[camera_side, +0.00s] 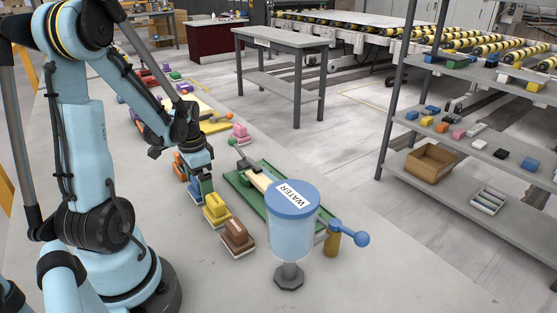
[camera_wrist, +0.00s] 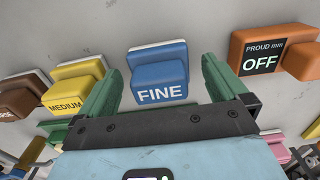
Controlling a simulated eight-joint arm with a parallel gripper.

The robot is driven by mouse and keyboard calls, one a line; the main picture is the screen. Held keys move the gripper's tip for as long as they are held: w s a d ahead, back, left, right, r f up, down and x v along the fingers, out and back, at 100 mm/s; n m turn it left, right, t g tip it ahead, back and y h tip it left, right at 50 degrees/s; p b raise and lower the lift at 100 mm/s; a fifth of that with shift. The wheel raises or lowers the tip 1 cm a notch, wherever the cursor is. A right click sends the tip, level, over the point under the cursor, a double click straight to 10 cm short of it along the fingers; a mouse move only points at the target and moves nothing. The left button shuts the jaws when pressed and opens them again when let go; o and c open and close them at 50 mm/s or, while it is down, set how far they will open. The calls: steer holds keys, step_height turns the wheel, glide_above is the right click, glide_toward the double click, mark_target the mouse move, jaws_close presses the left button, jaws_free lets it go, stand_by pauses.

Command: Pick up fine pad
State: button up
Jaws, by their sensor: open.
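The fine pad is a blue block marked FINE (camera_wrist: 158,82) with a white layer along its far edge, lying on the grey slab in the wrist view. My gripper (camera_wrist: 160,70) is open, with one green finger on each side of the blue pad and a gap visible on both sides. In the side view my gripper (camera_side: 198,184) is low over the slab, at the far end of the row of pads. The fine pad is largely hidden behind the fingers there, and its exact contact with them cannot be told.
A yellow MEDIUM pad (camera_wrist: 72,88) and a brown pad (camera_wrist: 22,98) lie to the left in the wrist view. An orange-brown block with an OFF display (camera_wrist: 262,58) is close on the right. A WATER container (camera_side: 291,225) stands nearer the side camera.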

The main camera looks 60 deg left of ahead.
steer(key=c, duration=1.2)
steer(key=shift+r, duration=0.7)
step_height(320, 180, up, 2)
steer(key=shift+r, duration=0.25)
steer(key=w+d+r, duration=0.2)
steer(key=d+r, duration=0.5)
steer(key=d, duration=0.4)
steer(key=shift+w+d, duration=0.2)
steer(key=shift+w, duration=0.2)
